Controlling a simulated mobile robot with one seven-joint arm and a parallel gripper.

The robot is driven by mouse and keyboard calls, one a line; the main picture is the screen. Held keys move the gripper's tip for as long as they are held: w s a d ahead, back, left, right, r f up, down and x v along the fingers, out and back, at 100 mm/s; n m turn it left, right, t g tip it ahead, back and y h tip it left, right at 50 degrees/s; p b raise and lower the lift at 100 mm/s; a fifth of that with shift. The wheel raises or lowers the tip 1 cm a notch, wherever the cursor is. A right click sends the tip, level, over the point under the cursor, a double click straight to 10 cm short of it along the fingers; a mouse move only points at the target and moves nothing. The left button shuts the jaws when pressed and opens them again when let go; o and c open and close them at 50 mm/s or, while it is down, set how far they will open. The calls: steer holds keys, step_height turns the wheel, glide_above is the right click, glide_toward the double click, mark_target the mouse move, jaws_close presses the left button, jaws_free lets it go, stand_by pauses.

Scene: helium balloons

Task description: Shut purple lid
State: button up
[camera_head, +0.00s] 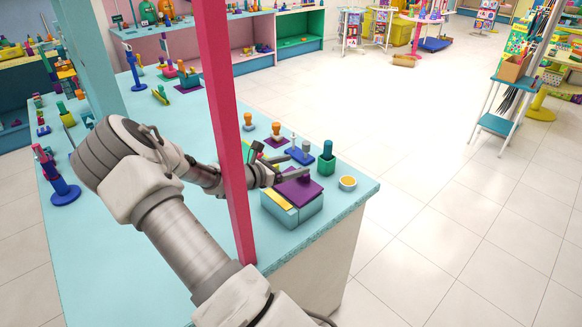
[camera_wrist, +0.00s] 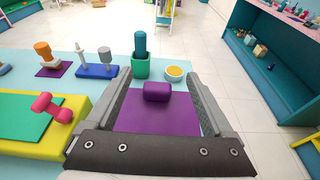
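The purple lid (camera_head: 305,191) lies over the right part of a teal box (camera_head: 297,216); I cannot tell whether it sits fully down. In the wrist view the purple lid (camera_wrist: 155,122) has a rounded purple handle (camera_wrist: 157,91) near its far edge. My gripper (camera_wrist: 158,78) is open, with one finger on each side of the handle and gaps to both. In the head view my gripper (camera_head: 288,172) is over the lid, partly hiding it. A yellow part (camera_head: 279,207) of the box shows left of the lid.
In the wrist view, a green panel with a pink knob (camera_wrist: 52,107) lies left. Beyond the lid stand a green pot (camera_wrist: 141,66), a yellow-filled bowl (camera_wrist: 175,74) and a blue stand (camera_wrist: 97,71). A pink post (camera_head: 226,120) rises beside my arm. The counter's right edge is near.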

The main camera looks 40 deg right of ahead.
steer(key=shift+a+f, duration=0.1)
steer(key=shift+a, duration=0.05)
steer(key=shift+w+a, duration=0.15)
steer(key=shift+a, duration=0.35)
steer(key=v, duration=1.6)
steer(key=shift+a+r+b, duration=0.2)
steer(key=shift+r+b, duration=0.05)
steer(key=shift+b, duration=0.2)
